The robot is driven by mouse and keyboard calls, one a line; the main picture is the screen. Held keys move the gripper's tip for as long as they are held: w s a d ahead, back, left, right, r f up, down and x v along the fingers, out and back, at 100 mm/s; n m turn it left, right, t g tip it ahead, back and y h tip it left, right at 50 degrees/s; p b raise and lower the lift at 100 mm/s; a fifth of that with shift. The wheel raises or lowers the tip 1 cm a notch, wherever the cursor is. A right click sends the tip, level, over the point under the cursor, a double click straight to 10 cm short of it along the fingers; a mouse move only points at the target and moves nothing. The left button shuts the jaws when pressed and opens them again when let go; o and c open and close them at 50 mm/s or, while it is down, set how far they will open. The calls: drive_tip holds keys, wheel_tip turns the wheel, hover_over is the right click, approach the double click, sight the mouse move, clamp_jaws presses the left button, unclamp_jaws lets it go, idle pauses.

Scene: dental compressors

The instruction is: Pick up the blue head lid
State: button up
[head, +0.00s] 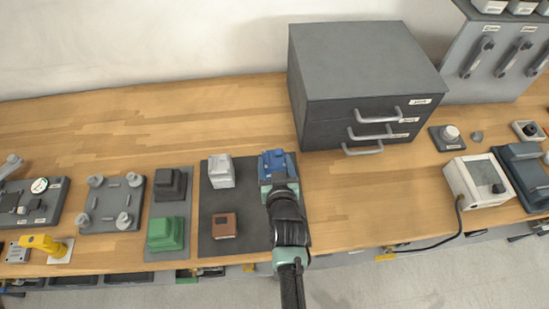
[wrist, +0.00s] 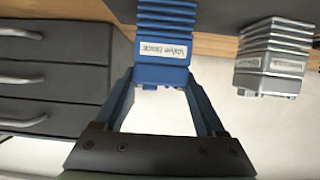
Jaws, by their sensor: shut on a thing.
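The blue block-like part (head: 274,161), which fits the blue head lid, is at the right end of the dark grey mat (head: 226,196) in the head view. In the wrist view the blue part (wrist: 165,44) is ribbed and has a white label, upside down and hard to read. My gripper (head: 277,181) reaches it from the front. In the wrist view the two fingers of my gripper (wrist: 163,78) are on either side of its near end, shut on it. I cannot tell whether it touches the mat. My arm hides the mat's right part.
A silver ribbed block (head: 221,171) and a brown block (head: 224,225) are on the mat. Left of it stand a green block (head: 165,233) and a dark block (head: 170,184). A grey drawer cabinet (head: 365,80) rises behind right. Bare wood lies behind the mat.

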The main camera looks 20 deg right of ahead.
drive_tip(key=c, duration=0.5)
